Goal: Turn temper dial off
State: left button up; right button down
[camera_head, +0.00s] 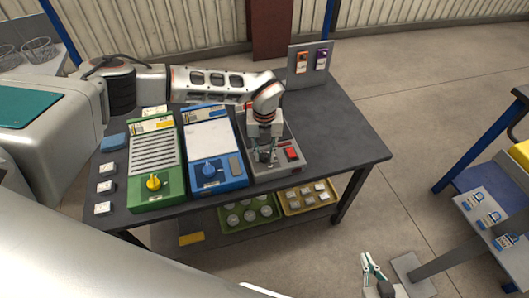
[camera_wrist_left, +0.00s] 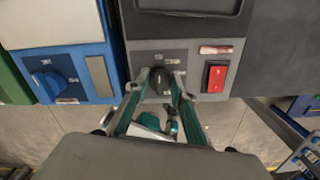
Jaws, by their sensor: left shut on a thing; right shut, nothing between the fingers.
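Three units with dials stand on the dark table. The grey unit (camera_head: 285,177) at the right has a dark dial (camera_wrist_left: 160,80) on its front panel, left of a red rocker switch (camera_wrist_left: 215,77). My left gripper (camera_head: 265,156) has its fingers around this dark dial and is shut on it. The fingers partly hide the dial's sides. A blue dial (camera_head: 208,170) is on the blue unit, and a yellow dial (camera_head: 153,183) is on the green unit. The labels are too small to read. My right gripper (camera_head: 373,267) is low at the bottom right, shut and empty, away from the table.
An upright panel (camera_head: 300,80) with orange and purple tags stands at the table's back right. Green (camera_head: 248,223) and yellow (camera_head: 305,208) trays of pale pieces sit on the lower shelf. White tags lie along the table's left side. The table's right end (camera_head: 350,145) is clear.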

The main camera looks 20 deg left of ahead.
aim_at(265, 153)
pick_arm(q)
jog(key=o, duration=1.1)
notch_tip(265, 153, up, 12)
